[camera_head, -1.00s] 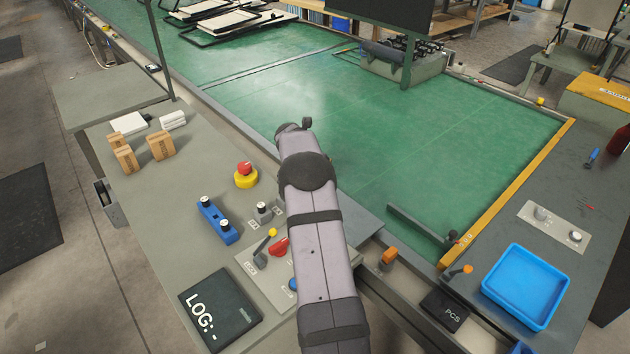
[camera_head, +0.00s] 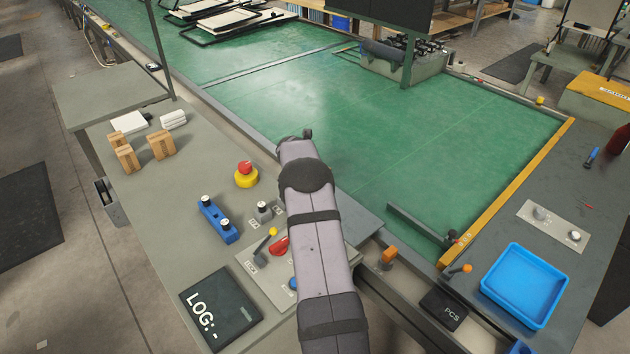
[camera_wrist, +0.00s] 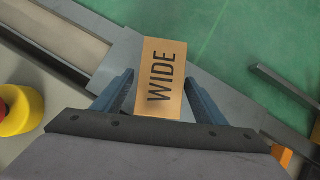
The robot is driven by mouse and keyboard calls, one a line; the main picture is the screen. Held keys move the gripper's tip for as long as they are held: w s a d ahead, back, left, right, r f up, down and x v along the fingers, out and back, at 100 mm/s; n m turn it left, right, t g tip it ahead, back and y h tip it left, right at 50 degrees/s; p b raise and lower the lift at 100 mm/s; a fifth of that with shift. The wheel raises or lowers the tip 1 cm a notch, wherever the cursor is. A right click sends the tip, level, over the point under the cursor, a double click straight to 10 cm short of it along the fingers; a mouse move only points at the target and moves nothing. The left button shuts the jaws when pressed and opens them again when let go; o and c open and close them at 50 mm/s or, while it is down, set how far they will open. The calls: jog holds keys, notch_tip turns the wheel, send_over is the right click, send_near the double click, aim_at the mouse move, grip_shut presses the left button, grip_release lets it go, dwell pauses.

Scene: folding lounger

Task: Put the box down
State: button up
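In the wrist view a tan box (camera_wrist: 164,95) with "WIDE" printed on it lies between the two blue fingers of my gripper (camera_wrist: 160,74). The fingertips close in on its two sides, and it appears held; a thin gap at the left tip is hard to judge. A grey surface shows behind the box, with the green conveyor beyond; its height above them cannot be told. In the head view my arm hides the gripper and this box.
Several small tan boxes (camera_head: 161,145) stand on the grey table (camera_head: 150,210) at left. A red emergency button (camera_head: 245,170), a blue two-button unit (camera_head: 217,220) and a lever panel (camera_head: 265,265) are near my arm.

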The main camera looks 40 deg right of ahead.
jog(key=shift+a+r, duration=0.2)
jog(key=shift+r, duration=0.35)
jog(key=b+v, duration=0.2)
jog(key=v, duration=0.9)
jog(key=shift+s, duration=0.15)
